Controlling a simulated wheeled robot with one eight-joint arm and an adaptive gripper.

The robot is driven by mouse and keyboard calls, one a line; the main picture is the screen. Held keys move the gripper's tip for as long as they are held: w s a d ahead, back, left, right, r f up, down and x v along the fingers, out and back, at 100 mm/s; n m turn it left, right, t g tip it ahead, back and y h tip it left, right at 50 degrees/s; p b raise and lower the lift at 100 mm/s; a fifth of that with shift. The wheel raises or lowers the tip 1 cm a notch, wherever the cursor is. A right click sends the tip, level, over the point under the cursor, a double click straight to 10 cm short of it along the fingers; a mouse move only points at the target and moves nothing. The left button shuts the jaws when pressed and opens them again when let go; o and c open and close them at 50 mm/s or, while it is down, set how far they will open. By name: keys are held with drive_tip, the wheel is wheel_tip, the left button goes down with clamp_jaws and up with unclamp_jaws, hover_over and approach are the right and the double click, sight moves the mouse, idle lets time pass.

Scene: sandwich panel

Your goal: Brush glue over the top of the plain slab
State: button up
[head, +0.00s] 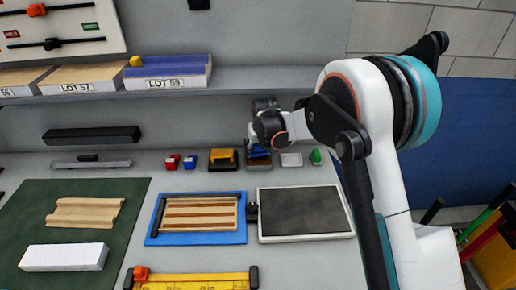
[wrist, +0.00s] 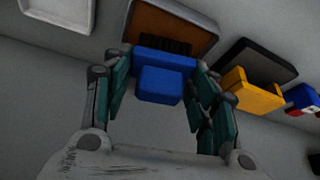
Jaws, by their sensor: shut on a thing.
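The plain slab (head: 63,257) is a white block lying flat on the green mat (head: 30,222) at the front left in the head view. My gripper (wrist: 163,72) is shut on the blue brush (wrist: 160,84), its teal fingers on either side of the handle. The brush has dark bristles over a shallow brown-lined tray (wrist: 190,22); I cannot tell whether they touch it. In the head view my gripper (head: 261,140) is at the back of the bench, far from the slab, and partly hides the blue brush (head: 257,152).
A yellow-orange brush (head: 222,155) rests in a dark tray to the left. A grooved wooden piece (head: 85,212) lies behind the slab. A striped panel on a blue base (head: 152,238) and a dark framed plate (head: 305,213) lie mid-bench. A shelf (head: 285,80) overhangs the back.

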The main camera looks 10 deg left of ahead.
drive_tip(key=shift+s+f+b, duration=0.1)
drive_tip(key=shift+f+b, duration=0.4)
drive_tip(key=shift+f, duration=0.05)
idle(1.8)
drive_tip(key=shift+r, duration=0.1)
